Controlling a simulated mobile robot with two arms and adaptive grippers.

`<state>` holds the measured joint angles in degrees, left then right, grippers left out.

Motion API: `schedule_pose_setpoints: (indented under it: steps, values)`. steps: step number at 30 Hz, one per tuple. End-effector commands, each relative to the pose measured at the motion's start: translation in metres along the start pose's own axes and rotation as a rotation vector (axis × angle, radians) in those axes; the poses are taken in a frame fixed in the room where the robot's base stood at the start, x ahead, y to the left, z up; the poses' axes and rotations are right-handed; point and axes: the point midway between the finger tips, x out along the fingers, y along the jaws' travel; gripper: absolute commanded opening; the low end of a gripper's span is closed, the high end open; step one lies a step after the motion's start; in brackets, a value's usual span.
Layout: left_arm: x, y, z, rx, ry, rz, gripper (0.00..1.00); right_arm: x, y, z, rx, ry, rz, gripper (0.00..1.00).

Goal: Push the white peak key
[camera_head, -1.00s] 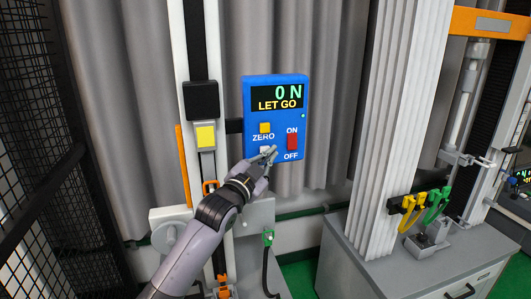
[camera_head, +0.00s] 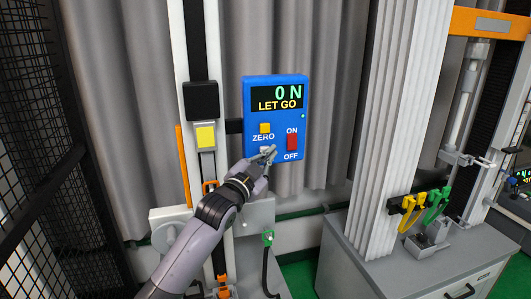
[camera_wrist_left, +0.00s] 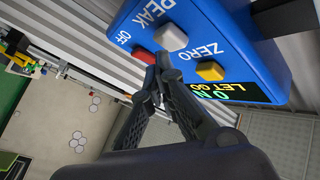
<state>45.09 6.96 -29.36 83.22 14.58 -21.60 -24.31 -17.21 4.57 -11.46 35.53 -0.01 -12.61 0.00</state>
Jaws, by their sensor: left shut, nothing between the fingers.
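The blue control box (camera_head: 248,108) hangs on the white column, and its display reads 0 N and LET GO. The white peak key (camera_wrist_left: 172,37) shows in the left wrist view under the PEAK label, between the red switch and the yellow ZERO key. In the head view only a bit of the white key (camera_head: 264,149) shows behind the fingers. My left gripper (camera_head: 270,153) is shut and empty in front of the box's lower part. In the wrist view its fingertips (camera_wrist_left: 162,60) are right beside the white key; I cannot tell whether they touch it. My right gripper is not in view.
The yellow ZERO key (camera_head: 265,128) is just above the fingers, and the red ON/OFF switch (camera_head: 292,141) is close to their right. A black mesh fence (camera_head: 40,130) stands at the left. A grey cabinet (camera_head: 390,275) stands at the right.

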Motion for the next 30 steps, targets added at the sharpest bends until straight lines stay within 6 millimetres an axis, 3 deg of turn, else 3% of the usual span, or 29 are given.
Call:
schedule_pose_setpoints:
  steps: [30]
  values:
    - [0.0067, -0.005, 0.0044, 0.0, 0.001, 0.0, 0.0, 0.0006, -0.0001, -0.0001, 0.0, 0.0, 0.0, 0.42]
